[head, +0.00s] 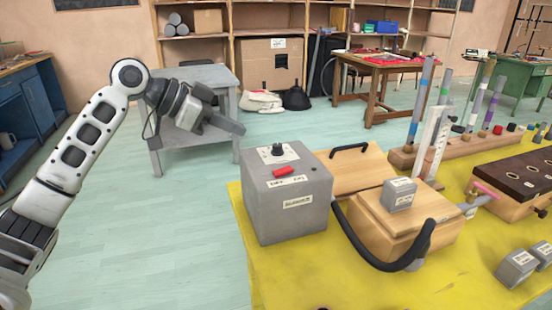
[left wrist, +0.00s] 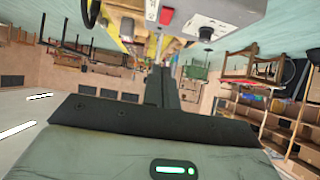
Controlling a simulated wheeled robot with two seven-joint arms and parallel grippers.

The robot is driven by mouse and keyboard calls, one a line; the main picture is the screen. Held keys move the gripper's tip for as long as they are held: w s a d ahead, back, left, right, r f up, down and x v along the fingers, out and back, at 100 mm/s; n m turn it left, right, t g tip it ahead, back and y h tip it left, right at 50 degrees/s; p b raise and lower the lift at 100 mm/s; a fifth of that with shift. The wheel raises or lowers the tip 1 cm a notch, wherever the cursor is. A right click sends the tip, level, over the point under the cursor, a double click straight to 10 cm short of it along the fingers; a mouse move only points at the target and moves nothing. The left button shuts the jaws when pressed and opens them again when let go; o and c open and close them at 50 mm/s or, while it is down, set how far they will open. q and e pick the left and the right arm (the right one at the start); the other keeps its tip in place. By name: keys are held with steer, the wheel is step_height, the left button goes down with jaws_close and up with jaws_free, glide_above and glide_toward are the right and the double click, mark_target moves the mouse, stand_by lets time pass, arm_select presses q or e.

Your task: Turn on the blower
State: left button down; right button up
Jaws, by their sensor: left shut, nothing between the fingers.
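The blower is a grey box (head: 287,202) on the yellow table, left of the wooden parts in the head view. Its top carries a red switch (head: 283,170), a black knob (head: 278,149) on a white plate, and labels. In the left wrist view the red switch (left wrist: 167,16) and the knob (left wrist: 206,33) show near the top edge, with the picture turned over. My left gripper (head: 240,129) is left of and above the box, apart from it, with its fingers together and empty. They also show closed in the left wrist view (left wrist: 161,75). My right gripper is not in view.
A black hose (head: 385,262) curves from the box to a wooden chest (head: 408,232). Tubes on a wooden rail stand at the right of the yellow table (head: 350,290). A grey side table (head: 200,76) stands behind my left gripper. The floor left of the box is clear.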

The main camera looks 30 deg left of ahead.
arm_select(q)
steer(key=p, duration=0.1)
glide_above(277, 172)
steer(key=s, duration=0.1)
steer(key=f, duration=0.5)
steer(key=shift+a+f, duration=0.1)
steer(key=shift+a, duration=0.2)
steer(key=f, duration=0.2)
steer(key=shift+w+d+f, duration=0.25)
steer(key=shift+w+f, duration=0.05)
steer(key=shift+f, duration=0.05)
steer(key=shift+w+d+f, duration=0.1)
steer(key=shift+w+f, duration=0.05)
steer(key=shift+f, duration=0.65)
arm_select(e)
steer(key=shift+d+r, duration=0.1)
